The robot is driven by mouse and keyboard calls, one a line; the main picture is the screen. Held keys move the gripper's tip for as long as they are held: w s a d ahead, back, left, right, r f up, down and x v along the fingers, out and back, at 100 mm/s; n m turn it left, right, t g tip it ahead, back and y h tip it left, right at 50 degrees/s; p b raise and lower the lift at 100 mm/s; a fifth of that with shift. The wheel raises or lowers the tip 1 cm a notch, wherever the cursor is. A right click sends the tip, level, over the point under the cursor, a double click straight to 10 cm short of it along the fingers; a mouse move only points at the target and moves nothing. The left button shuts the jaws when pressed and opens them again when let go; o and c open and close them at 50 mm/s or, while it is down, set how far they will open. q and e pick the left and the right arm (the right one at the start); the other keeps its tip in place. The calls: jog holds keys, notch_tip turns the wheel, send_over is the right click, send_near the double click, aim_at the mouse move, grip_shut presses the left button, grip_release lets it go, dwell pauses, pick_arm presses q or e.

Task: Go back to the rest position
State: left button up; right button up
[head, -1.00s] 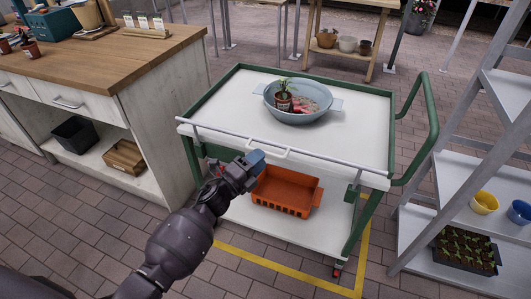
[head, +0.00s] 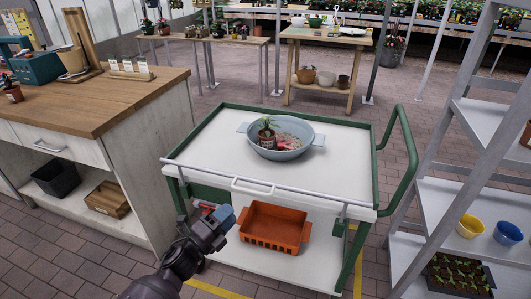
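My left gripper (head: 222,216) is low in the head view, in front of the cart's near left side. Its blue-grey fingertips point up and right, close to the left edge of the orange crate (head: 275,228) in the picture. I cannot tell whether the fingers are open or shut, and I see nothing held. My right gripper is out of view. The white and green cart (head: 210,160) bears a grey-blue basin (head: 300,147) on its top. A small potted plant (head: 266,135) and a reddish thing sit in the basin.
A wooden-topped counter (head: 140,95) stands at the left. A grey shelf rack (head: 440,190) with yellow and blue pots (head: 470,226) stands at the right. Tables with plants (head: 330,35) stand behind. Brick floor (head: 240,85) is free between the cart and the back tables.

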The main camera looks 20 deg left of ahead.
pick_arm(q)
jog(key=s+a+f+n+g+y+p, duration=0.1)
jog(key=s+f+n+g+y, duration=0.1)
jog(key=s+n, duration=0.5)
jog(key=s+a+f+n+g+y+p, duration=0.1)
jog(key=s+f+n+g+y, duration=0.1)
jog(key=s+n, duration=0.6)
jog(key=s+a+f+n+g+y+p, duration=0.1)
jog(key=s+f+n+g+y, duration=0.1)
jog(key=s+n, duration=0.5)
jog(key=s+g+y, duration=0.1)
jog(key=s+y, duration=0.1)
jog(key=s, duration=0.4)
jog(key=shift+a+f+n+p, duration=0.15)
jog(key=shift+a+n+p, duration=0.15)
jog(key=shift+p, duration=0.1)
